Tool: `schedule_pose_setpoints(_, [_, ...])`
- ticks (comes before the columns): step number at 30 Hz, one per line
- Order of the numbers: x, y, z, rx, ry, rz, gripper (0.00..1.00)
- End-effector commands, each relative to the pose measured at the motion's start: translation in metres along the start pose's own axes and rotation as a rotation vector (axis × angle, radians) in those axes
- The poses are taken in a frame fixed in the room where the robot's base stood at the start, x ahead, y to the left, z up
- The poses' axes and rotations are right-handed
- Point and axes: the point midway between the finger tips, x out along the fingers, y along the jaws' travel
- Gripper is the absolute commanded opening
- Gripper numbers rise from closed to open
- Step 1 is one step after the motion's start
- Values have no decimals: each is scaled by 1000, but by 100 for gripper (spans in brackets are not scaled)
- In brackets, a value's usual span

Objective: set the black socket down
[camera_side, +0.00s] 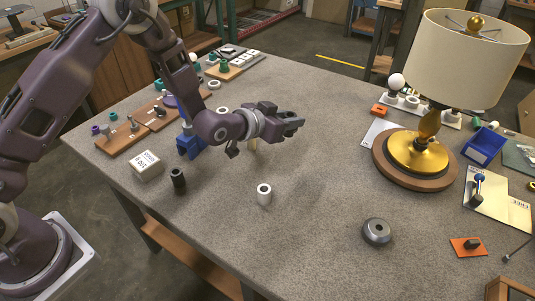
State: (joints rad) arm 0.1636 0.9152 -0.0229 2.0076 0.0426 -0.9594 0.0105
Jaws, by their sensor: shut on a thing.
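My gripper (289,121) is in the air over the middle of the table, pointing right. It is shut on a small dark piece, taken as the black socket; the piece blends with the dark fingers, and its outline is hard to make out. The table's grey top (315,200) lies apart below it. A black cylinder (178,180) stands upright on the table at the left front. A white hollow cylinder (264,193) stands upright below the gripper in the picture.
A lamp with a cream shade (465,60) stands on a round wooden base (385,163) at the right. A grey round part (377,232) lies at the front right. A white box (146,165) and blue part (189,143) are at the left. The middle front is clear.

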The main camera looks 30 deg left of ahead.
Motion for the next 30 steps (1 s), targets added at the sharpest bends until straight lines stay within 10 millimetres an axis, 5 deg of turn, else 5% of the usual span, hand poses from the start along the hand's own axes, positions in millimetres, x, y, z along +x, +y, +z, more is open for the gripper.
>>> schedule_pose_setpoints(6, [8,-18,-29,-140,13,-337,0])
schedule_pose_setpoints(11, [-15,-39,-22,-257,19,-641,0])
schedule_pose_setpoints(21, [-131,-47,50,-478,35,-1236,0])
schedule_pose_setpoints(25, [-147,-44,67,-504,35,-1304,0])
schedule_pose_setpoints(30, [-134,-44,105,-507,34,-1315,0])
